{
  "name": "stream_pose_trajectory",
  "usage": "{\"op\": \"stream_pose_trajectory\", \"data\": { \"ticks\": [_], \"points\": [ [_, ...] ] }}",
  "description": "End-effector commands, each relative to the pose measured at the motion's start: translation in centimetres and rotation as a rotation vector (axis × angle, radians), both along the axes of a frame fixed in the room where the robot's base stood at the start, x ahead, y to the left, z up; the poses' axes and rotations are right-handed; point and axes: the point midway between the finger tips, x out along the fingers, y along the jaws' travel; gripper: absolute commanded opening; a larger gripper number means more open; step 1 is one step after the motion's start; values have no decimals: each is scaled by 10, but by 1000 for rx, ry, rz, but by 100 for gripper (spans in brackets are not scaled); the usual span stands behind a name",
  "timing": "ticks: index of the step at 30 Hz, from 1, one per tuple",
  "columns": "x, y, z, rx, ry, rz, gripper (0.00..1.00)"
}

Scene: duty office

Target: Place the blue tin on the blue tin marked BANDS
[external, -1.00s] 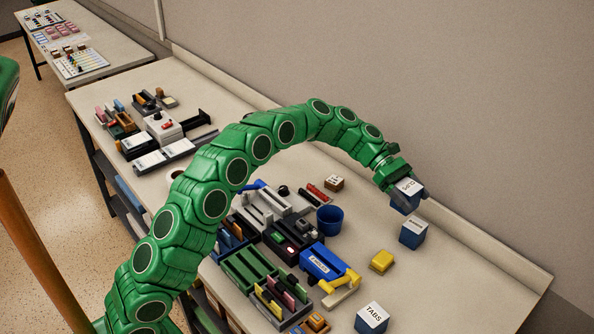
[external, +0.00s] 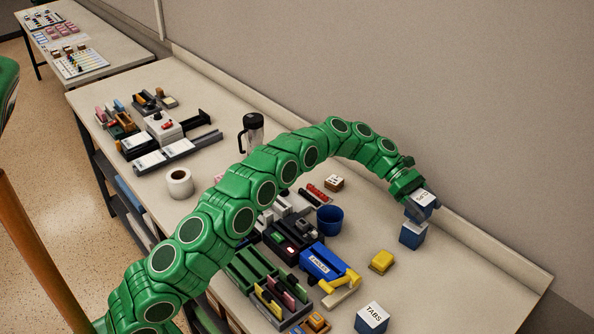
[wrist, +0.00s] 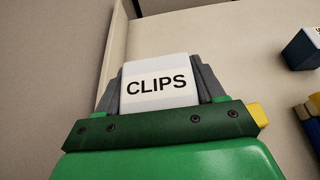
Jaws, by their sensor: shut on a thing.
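My gripper (external: 420,208) is shut on a blue tin (external: 427,201) with a white top, which reads CLIPS in the wrist view (wrist: 160,84). The fingers press on two sides of it. Another blue tin (external: 412,237) stands on the table directly below, its top mostly hidden by the gripper and held tin. I cannot read its label, or tell whether the two tins touch. A third blue tin (external: 371,319), marked TABS, stands apart at the front.
A yellow block (external: 381,261), a blue cup (external: 329,220) and a blue-and-yellow device (external: 322,264) stand left of the tins. A wall and raised table edge (external: 470,238) run close behind. The table right of the tins is clear.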

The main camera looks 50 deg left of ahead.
Motion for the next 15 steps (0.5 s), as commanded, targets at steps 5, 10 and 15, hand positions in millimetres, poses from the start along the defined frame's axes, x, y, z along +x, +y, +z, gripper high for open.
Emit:
{"op": "stream_pose_trajectory", "data": {
  "ticks": [5, 10, 15],
  "points": [
    [4, -2, -6, 0, 0, 0, 33],
    [4, -2, -28, 0, 0, 1, 33],
    [4, -1, -34, 0, -3, 1, 33]
  ]
}}
